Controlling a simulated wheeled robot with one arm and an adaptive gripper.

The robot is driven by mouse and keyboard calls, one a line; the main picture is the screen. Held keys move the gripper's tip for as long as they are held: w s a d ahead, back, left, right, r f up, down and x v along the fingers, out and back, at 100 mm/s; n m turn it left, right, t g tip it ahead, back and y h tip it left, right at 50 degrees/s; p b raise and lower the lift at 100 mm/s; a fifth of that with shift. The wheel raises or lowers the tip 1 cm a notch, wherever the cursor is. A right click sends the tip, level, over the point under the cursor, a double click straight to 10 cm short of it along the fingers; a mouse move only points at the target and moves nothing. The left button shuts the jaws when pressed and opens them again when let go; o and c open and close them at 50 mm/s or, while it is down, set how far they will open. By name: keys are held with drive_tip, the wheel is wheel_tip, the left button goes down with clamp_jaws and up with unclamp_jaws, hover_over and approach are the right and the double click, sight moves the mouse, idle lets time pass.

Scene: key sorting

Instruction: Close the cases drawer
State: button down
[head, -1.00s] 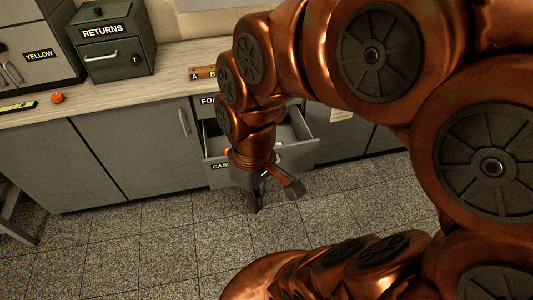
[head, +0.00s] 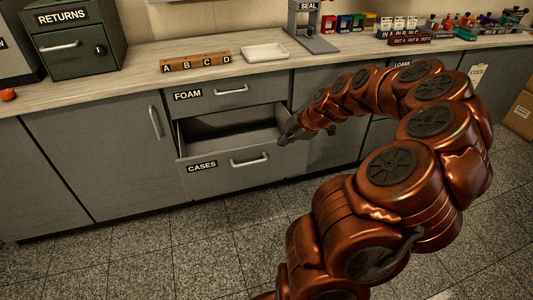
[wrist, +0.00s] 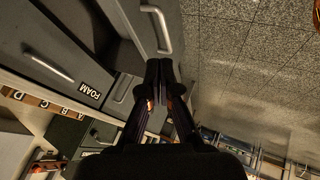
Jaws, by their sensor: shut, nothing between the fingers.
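The cases drawer (head: 215,176) is the lower grey drawer, labelled CASES, with a silver handle (head: 250,160). It stands pulled out below the closed foam drawer (head: 228,93), and its visible interior is dark. My gripper (head: 284,139) is at the right front corner of the cases drawer, its fingers together and empty. I cannot tell whether it touches the drawer. In the wrist view my shut fingertips (wrist: 159,64) are just below the cases drawer's handle (wrist: 155,30); the FOAM label (wrist: 90,92) appears upside down to the left.
The counter above holds a green RETURNS box (head: 72,42), a wooden A-B-C-D rack (head: 198,61), a white tray (head: 265,53) and a SEAL press (head: 312,28). Cupboard doors flank the drawers. The tiled floor (head: 170,245) in front is clear.

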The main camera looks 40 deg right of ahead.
approach(259, 149)
drive_tip(key=f, duration=0.1)
drive_tip(key=w+f, duration=0.1)
drive_tip(key=f, duration=0.1)
drive_tip(key=a+f, duration=0.1)
drive_tip(key=shift+w+a+f, duration=0.1)
drive_tip(key=shift+w+f, duration=0.1)
drive_tip(key=shift+w, duration=0.15)
drive_tip(key=shift+w+b, duration=0.3)
drive_tip(key=shift+w, duration=0.3)
drive_tip(key=shift+d, duration=0.25)
